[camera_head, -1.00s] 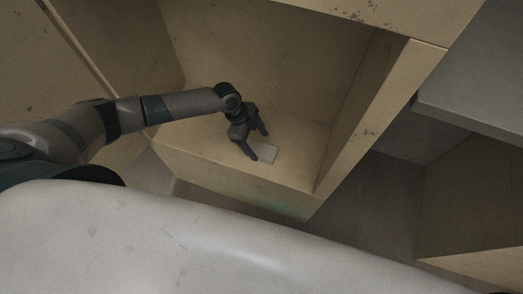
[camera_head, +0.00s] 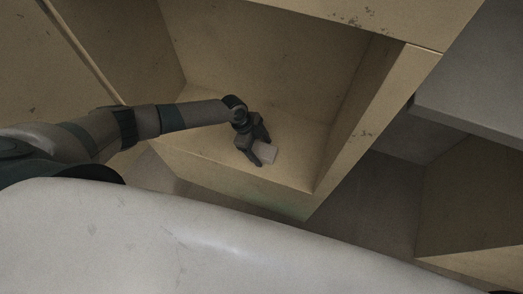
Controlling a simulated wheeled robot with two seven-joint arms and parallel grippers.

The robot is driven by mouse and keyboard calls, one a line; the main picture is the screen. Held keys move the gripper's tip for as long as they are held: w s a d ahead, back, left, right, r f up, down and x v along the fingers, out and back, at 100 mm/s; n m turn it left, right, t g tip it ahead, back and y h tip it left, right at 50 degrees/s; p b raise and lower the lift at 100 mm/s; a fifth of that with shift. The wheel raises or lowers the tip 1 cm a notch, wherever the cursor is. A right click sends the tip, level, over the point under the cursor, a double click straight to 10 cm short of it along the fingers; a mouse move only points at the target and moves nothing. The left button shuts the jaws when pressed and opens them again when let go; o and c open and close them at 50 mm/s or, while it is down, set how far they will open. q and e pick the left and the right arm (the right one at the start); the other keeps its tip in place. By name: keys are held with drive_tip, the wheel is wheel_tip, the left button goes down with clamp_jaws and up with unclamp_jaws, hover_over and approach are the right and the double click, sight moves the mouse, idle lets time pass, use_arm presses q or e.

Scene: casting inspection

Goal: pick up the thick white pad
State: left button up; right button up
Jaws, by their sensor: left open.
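The pad (camera_head: 268,154) is a small pale block lying on the floor of an open wooden compartment. My left gripper (camera_head: 264,152) is open and right at the pad, fingers pointing down toward the lower right. One finger is at the pad's left side and the other is at its far side. The gripper hides part of the pad, and I cannot tell whether the fingers touch it. My right gripper is not in view.
The wooden compartment has a front edge (camera_head: 225,184), a right side wall (camera_head: 365,120) and a panel above (camera_head: 380,18). Its floor is bare around the pad. A grey shelf (camera_head: 470,105) stands at the right.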

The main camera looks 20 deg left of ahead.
use_arm(q)
drive_tip(key=shift+f, duration=0.2)
idle(0.3)
drive_tip(key=c, duration=1.1)
drive_tip(key=shift+r, duration=0.15)
